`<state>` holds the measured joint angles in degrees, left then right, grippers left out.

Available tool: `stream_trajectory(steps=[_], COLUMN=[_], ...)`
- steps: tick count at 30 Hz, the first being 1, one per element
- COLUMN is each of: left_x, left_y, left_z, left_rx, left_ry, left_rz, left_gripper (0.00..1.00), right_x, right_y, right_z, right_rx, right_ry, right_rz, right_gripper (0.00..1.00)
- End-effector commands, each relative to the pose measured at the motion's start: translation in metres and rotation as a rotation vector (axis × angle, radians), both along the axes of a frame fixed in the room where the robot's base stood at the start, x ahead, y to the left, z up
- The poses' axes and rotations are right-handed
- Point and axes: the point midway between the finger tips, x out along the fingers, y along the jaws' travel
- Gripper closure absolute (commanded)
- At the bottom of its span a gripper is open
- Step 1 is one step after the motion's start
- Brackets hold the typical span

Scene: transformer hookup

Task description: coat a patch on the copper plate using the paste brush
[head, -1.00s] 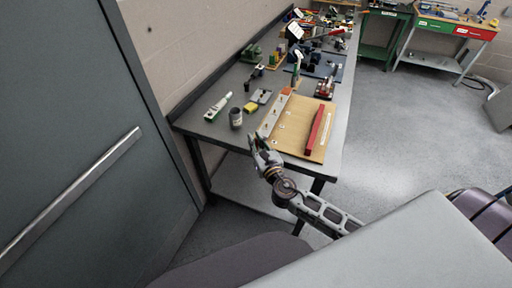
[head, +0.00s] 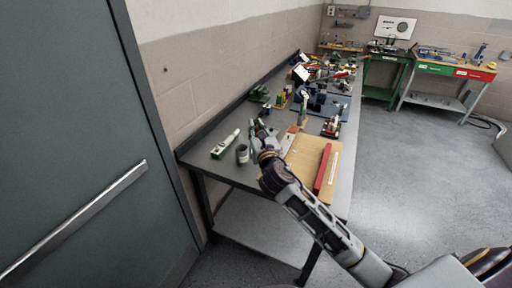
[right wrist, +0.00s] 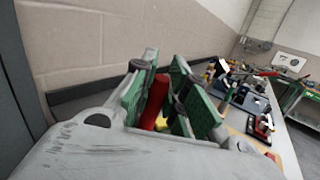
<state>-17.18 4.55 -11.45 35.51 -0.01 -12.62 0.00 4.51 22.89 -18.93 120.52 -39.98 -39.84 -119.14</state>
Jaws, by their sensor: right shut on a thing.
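My right gripper (head: 258,126) is above the near part of the workbench, just right of and behind a grey pot (head: 242,153). In the right wrist view its green-padded fingers (right wrist: 160,98) are closed around a red handle (right wrist: 154,102), which I take to be the paste brush. Its bristle end is hidden. A small copper-brown piece (head: 293,129), probably the copper plate, lies by the upper left edge of the wooden board (head: 304,158), to the right of the gripper. My arm hides part of the board's left side. My left gripper is not in view.
A red bar (head: 323,168) lies on the board. A green and white tool (head: 225,145) lies left of the pot. Several tools and fixtures stand farther back on the bench (head: 216,166). A wall runs along its left side, with a dark door (head: 60,130) nearer.

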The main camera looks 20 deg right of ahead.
Motion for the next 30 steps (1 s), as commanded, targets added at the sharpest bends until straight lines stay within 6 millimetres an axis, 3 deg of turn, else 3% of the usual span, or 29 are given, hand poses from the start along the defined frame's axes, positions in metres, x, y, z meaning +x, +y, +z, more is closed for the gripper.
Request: stream_trajectory(steps=[6, 13, 25, 30], left_x=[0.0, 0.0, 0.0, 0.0], left_y=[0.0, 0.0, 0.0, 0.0], left_z=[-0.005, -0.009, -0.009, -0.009], left_rx=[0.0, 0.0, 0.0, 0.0], left_ry=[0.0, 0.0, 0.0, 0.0], left_rz=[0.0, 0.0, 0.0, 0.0], left_gripper=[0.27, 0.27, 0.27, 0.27], right_x=[0.028, 0.063, 0.098, 0.104], right_y=[-0.013, -0.026, -0.035, -0.023], right_z=[0.027, 0.037, -0.018, -0.033], right_rx=[0.017, 0.035, 0.073, 0.106], right_ry=[-0.023, -0.047, -0.09, -0.12], right_rz=[-0.039, -0.056, -0.008, 0.058], right_gripper=[0.99, 0.99, 0.99, 0.99])
